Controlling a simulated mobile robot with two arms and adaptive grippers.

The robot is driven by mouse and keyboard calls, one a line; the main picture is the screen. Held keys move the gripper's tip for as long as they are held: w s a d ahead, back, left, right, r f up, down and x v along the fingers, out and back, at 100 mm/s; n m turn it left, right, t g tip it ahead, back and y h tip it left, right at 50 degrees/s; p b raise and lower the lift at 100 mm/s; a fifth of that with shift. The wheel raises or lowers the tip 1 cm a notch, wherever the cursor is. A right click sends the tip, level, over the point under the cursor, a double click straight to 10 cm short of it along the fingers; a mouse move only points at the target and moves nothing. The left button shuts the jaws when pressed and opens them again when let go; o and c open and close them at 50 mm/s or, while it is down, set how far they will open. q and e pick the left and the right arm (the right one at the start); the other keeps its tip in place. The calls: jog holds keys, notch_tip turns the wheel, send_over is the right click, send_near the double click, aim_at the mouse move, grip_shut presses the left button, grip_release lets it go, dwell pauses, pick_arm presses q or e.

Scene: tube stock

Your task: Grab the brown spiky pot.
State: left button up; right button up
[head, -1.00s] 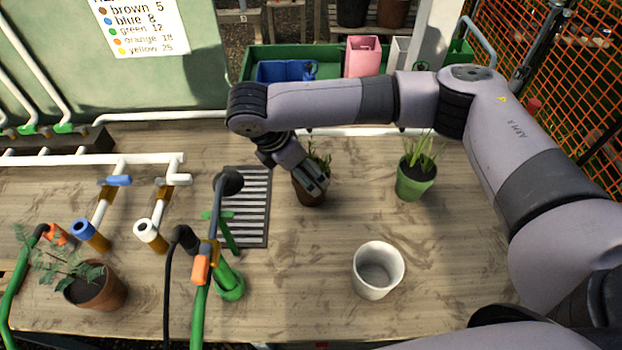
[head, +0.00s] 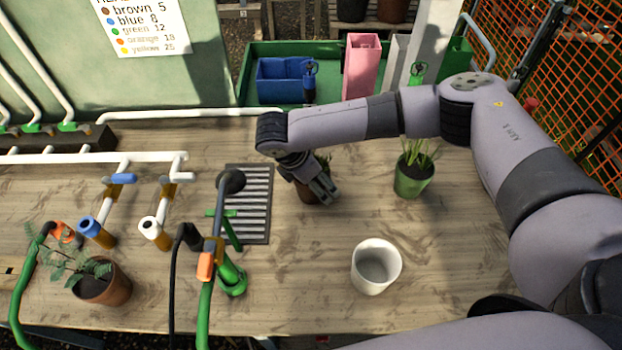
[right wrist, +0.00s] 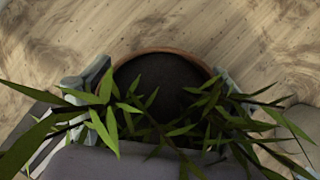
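The brown pot (head: 307,196) with dark soil and pointed green leaves stands on the wooden bench, right of the slatted drain grate. My right gripper (head: 324,190) is down at it and hides much of it in the head view. In the right wrist view the pot's rim (right wrist: 160,51) lies between the fingers of the right gripper (right wrist: 161,76), one on each side. The fingers are spread and close to the rim; whether they touch it is hard to see. Leaves cover the lower part of that view. My left gripper is not in view.
A green pot with a spiky plant (head: 412,181) stands to the right, an empty white pot (head: 376,268) in front. A fern in a brown pot (head: 107,290) and a green hose stand (head: 232,276) are left. Blue (head: 284,80) and pink bins (head: 361,66) stand behind.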

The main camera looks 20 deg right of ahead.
jog(key=c, duration=1.1)
jog(key=shift+r, duration=0.15)
